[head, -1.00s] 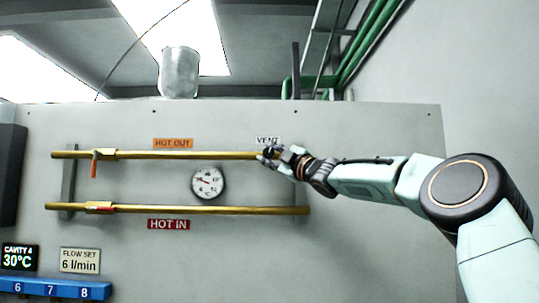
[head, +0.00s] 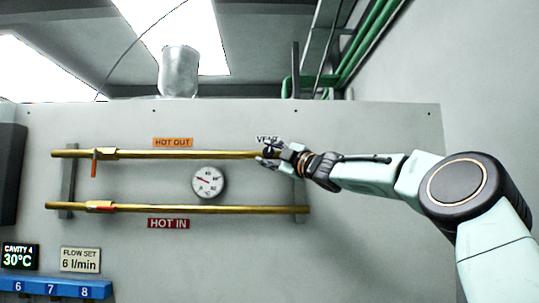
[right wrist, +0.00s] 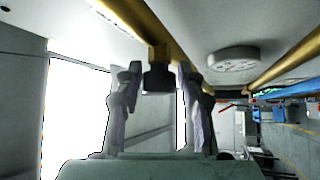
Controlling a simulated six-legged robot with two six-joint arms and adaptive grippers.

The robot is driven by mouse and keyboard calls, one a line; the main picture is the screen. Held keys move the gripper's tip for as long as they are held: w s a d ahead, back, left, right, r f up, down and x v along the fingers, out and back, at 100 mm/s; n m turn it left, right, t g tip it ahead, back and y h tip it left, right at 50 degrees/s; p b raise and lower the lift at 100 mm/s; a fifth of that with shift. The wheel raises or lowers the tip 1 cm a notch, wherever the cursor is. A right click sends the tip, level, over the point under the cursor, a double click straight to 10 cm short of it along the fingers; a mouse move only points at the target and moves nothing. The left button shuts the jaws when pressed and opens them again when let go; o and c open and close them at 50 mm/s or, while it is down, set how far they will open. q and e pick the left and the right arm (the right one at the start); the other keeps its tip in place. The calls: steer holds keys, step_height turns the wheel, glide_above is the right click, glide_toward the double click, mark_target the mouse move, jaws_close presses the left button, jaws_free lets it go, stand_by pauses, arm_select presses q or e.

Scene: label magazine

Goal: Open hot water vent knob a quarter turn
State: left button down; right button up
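The vent knob is a dark, short block (right wrist: 158,78) under a brass stem on the upper brass pipe, seen in the right wrist view. My right gripper (right wrist: 160,70) is open, with one finger on each side of the knob and narrow gaps beside it. In the head view my right gripper (head: 267,153) is at the right end of the hot out pipe (head: 200,155), just below the partly covered VENT label (head: 266,139); its fingers are spread and hide most of the knob. My left gripper is not in view.
The lower hot in pipe (head: 200,209) runs below, and a round gauge (head: 209,182) sits between the pipes. Valves with an orange handle (head: 94,166) and a red handle (head: 100,208) are at the left. The panel (head: 370,220) right of the pipes is bare.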

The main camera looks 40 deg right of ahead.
steer(key=shift+o, duration=1.1)
steer(key=shift+d, duration=0.1)
steer(key=shift+m+t+h, duration=0.4)
steer(key=shift+m, duration=0.4)
steer(key=shift+f+m+t+h, duration=0.1)
steer(key=shift+m+t+h, duration=0.25)
steer(key=shift+m, duration=0.25)
